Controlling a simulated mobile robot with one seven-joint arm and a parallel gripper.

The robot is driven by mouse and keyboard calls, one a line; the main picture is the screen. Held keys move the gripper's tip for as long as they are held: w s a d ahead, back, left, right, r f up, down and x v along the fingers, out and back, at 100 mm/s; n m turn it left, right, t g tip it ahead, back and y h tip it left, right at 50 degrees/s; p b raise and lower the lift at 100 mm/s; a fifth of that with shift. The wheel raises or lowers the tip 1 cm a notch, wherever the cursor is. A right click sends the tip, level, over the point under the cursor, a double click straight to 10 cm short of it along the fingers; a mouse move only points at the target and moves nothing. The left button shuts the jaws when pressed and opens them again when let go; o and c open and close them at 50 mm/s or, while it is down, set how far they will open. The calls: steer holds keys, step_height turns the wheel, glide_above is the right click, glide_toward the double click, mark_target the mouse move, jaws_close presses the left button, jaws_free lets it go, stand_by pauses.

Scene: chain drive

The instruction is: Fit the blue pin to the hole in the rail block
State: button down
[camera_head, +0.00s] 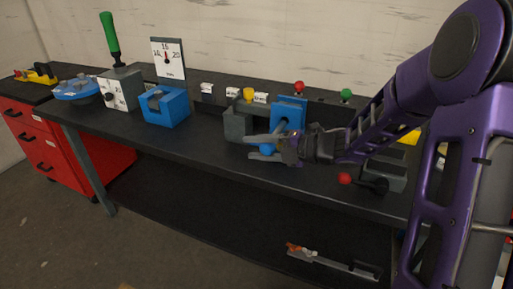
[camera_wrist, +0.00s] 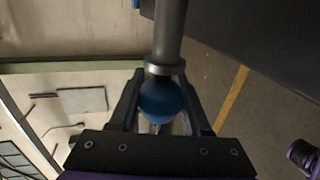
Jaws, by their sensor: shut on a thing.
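The blue pin (camera_wrist: 160,98) has a round blue knob, a grey collar and a thick grey shaft in the wrist view. My gripper (camera_wrist: 160,90) is shut on the knob, one finger on each side. The shaft points away from my gripper and runs out at the top edge, so its tip is hidden. I cannot tell which block is the rail block; no hole shows clearly.
A notched blue block (camera_head: 168,106), a grey box with a green lever (camera_head: 112,40) and a dial sign (camera_head: 168,58) stand left on the black bench (camera_head: 195,140). A grey part with a red knob (camera_head: 345,178) is to the right. The front-left bench top is clear.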

steer(key=w+d+p, duration=0.1)
steer(key=w+d, duration=0.2)
steer(key=w, duration=0.6)
steer(key=shift+w+d, duration=0.2)
stand_by(3.6)
steer(key=shift+c, duration=1.4)
jaws_free()
steer(key=p+v, duration=0.1)
steer(key=v, duration=1.6)
steer(key=shift+d, duration=0.2)
